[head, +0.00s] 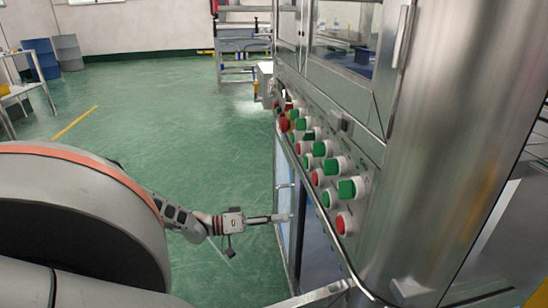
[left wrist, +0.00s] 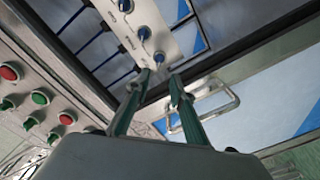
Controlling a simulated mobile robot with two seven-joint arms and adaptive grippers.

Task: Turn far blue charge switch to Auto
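In the left wrist view, a row of blue switches runs down a pale panel: a top one (left wrist: 125,5), a middle one (left wrist: 143,33) and a lower one (left wrist: 158,57). I cannot tell from the labels which is the far charge switch, nor read its setting. My left gripper (left wrist: 162,76) has its two green fingers apart, with the lower blue switch just beyond the gap between the tips. Contact cannot be made out. In the head view my left gripper (head: 281,218) points right at the machine's side, below the button row; the blue switches are not clear there. My right gripper is out of view.
Red and green buttons, including a green one (head: 351,188), line the sloping console of the steel machine (head: 460,120). A metal handle (left wrist: 222,105) is close right of my fingers in the wrist view. The green floor (head: 150,110) left of the machine is open.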

